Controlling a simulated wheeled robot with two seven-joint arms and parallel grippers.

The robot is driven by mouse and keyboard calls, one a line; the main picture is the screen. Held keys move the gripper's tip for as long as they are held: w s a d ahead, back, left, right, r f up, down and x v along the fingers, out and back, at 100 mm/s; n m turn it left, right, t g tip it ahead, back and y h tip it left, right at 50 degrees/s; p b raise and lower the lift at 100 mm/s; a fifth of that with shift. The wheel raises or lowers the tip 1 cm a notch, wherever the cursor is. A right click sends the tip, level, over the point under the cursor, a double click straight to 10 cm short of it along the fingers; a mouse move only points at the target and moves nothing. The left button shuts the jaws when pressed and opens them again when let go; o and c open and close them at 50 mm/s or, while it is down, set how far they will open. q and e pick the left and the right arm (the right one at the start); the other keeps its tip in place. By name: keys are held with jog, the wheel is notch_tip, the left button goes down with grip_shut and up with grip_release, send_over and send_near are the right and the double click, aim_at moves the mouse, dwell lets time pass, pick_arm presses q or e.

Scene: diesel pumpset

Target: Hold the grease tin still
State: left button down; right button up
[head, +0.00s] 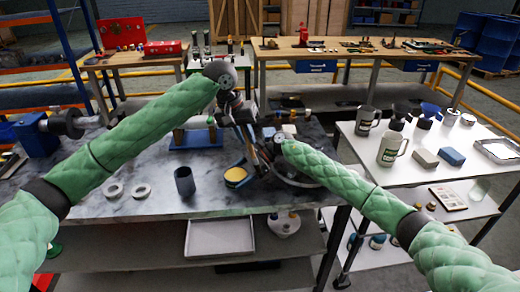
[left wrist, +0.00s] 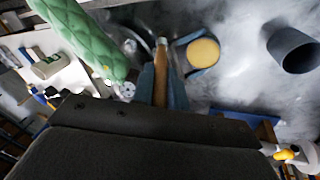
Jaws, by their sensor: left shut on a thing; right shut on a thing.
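The grease tin (head: 236,175) stands upright on the grey bench, with yellow grease showing at its top. It also shows in the left wrist view (left wrist: 203,52). My left gripper (head: 259,160) is just beside the tin, pointing down. In the left wrist view its two blue-grey fingers (left wrist: 161,75) are shut on a brown wooden handle (left wrist: 160,88) with a metal collar. The handle's far end is hard to make out.
A dark grey cup (head: 184,182) stands left of the tin, and two pale rings (head: 127,190) lie farther left. A blue stand (head: 195,139) is behind. The white table (head: 400,177) at right holds mugs and blocks.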

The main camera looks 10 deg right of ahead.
pick_arm(q)
jog(key=w+a+n+t, duration=0.1)
jog(key=w+a+n, duration=0.35)
jog(key=a, duration=0.35)
jog(key=shift+w+f, duration=0.2)
jog(key=shift+f, duration=1.1)
jog(key=shift+w+f, duration=0.2)
jog(key=shift+f, duration=1.05)
jog(key=shift+f, duration=0.8)
dwell(0.3)
notch_tip(320, 180, up, 7)
dwell(1.1)
jog(key=shift+r, duration=0.1)
pick_arm(e)
jog(key=o, duration=1.3)
jog(key=shift+c, duration=0.2)
